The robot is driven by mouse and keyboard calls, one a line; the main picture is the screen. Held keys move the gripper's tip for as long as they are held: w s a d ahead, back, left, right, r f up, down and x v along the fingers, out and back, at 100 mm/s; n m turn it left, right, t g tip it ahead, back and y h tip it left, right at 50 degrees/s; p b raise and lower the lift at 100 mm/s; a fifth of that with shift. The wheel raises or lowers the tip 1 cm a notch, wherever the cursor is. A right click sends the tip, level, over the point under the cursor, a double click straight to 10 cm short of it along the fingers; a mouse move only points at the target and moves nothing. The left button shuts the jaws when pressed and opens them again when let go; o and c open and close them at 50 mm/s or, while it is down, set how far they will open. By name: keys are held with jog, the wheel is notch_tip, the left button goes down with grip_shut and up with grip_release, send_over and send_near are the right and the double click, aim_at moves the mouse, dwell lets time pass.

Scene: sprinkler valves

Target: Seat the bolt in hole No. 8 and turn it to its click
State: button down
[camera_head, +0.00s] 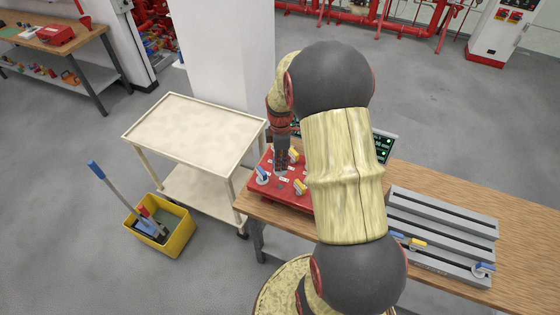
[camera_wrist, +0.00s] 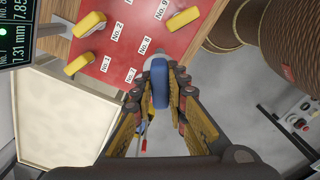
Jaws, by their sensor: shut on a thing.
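My gripper (camera_wrist: 160,88) is shut on a bolt with a blue handle (camera_wrist: 159,84), its grey end pointing at the red plate (camera_wrist: 125,25). That end is close to the label No. 8 (camera_wrist: 145,46); whether it is in the hole or above it I cannot tell. Labels No. 1, No. 2, No. 7 and No. 9 also show.
A grey slotted rack (camera_head: 440,212) with bolts is on the right. A cream cart (camera_head: 190,128) stands left.

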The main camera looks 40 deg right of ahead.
aim_at(281, 174)
jog(key=shift+f+b, duration=2.05)
jog(key=shift+f, duration=1.45)
jog(key=shift+f, duration=0.15)
jog(key=shift+f+b, duration=1)
jog(key=shift+f, duration=0.6)
jog(key=m, duration=0.5)
jog(key=shift+m, duration=1)
jog(key=m, duration=0.4)
jog(key=c, duration=2.2)
grip_release()
jog(key=shift+m, duration=0.6)
jog(key=o, duration=0.5)
